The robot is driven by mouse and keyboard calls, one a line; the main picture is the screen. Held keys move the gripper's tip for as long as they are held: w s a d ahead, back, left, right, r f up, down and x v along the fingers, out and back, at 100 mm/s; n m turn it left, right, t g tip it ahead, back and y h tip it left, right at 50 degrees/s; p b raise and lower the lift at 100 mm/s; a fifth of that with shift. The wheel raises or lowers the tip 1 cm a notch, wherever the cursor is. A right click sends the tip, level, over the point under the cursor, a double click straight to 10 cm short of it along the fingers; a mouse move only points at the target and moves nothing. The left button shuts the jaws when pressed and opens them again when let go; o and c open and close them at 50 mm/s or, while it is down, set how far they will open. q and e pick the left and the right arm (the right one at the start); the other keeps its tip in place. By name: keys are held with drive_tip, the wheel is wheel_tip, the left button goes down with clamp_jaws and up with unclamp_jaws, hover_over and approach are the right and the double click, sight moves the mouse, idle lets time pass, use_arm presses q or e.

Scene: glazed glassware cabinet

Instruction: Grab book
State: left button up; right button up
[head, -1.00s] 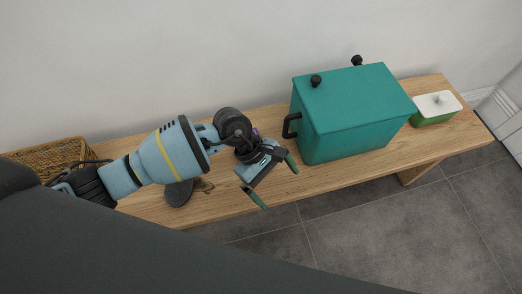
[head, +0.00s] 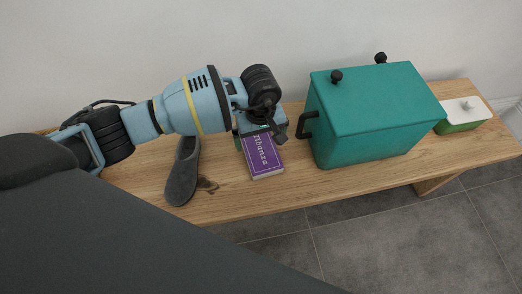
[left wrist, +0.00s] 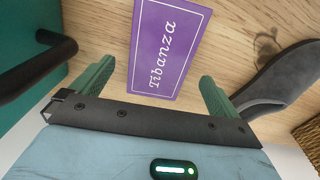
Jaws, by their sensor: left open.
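A purple book (head: 262,157) with "Tibanza" in white on its cover lies flat on the wooden bench. My left gripper (head: 258,131) is above its far end and hides that part in the head view. In the left wrist view the book (left wrist: 165,45) lies beyond and between the two green fingers of the left gripper (left wrist: 155,90). The fingers are wide apart with nothing held between them. My right gripper is not in view.
A teal box (head: 375,115) with black knobs and a side handle stands close right of the book. A grey shoe-like item (head: 182,175) lies to its left. A green-and-white lidded dish (head: 463,115) is at the bench's right end. The bench front (head: 330,187) is clear.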

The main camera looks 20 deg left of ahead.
sight(261, 149)
use_arm(q)
drive_tip(key=shift+f, duration=0.3)
wheel_tip(261, 149, down, 5)
drive_tip(key=shift+s+d+r+b, duration=0.1)
drive_tip(key=shift+s+r+b, duration=0.1)
drive_tip(key=shift+b, duration=0.55)
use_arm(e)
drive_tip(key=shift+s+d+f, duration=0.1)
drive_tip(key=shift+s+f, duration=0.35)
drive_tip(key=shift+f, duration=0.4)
use_arm(q)
drive_tip(key=shift+r, duration=0.1)
drive_tip(key=c, duration=1.1)
drive_tip(key=shift+o, duration=0.2)
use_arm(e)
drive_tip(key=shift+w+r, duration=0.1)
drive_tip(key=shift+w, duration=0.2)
use_arm(q)
drive_tip(key=shift+w, duration=0.1)
